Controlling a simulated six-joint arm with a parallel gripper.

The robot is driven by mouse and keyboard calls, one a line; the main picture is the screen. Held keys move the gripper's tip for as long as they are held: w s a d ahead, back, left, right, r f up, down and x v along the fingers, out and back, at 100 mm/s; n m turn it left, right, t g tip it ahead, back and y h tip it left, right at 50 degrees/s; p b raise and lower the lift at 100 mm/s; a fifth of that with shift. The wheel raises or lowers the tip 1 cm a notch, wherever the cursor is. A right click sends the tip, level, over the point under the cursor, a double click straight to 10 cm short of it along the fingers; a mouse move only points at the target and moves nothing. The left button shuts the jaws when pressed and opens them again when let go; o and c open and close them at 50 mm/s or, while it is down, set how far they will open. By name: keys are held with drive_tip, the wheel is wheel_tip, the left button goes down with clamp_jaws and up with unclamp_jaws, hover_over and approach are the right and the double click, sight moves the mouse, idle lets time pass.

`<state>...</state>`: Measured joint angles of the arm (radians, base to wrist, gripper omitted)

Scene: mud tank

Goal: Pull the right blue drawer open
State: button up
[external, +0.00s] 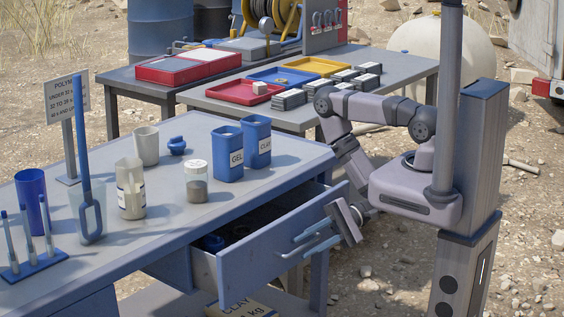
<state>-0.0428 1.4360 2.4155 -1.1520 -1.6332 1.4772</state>
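The right blue drawer (262,257) is in the right end of the blue table and stands well open, its inside showing behind the front panel. Light blue bars of its handle (312,249) stick out from the front. My gripper (335,226) is right at the handle's right end, in front of the drawer panel. The fingertips are small and overlap the handle in the picture, so I cannot tell whether they grip it or only lie beside it.
A second table (215,102) with trays is behind. Gravelly ground is open at the right.

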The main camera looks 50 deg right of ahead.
drive_tip(key=shift+p+v, duration=0.65)
drive_tip(key=shift+v, duration=2.2)
drive_tip(key=shift+s, duration=0.1)
drive_tip(key=shift+c, duration=1.4)
drive_tip(key=shift+d, duration=0.65)
drive_tip(key=shift+a, duration=0.25)
drive_tip(key=shift+x, duration=1.05)
drive_tip(key=shift+p+x, duration=0.3)
drive_tip(key=shift+x, duration=2.05)
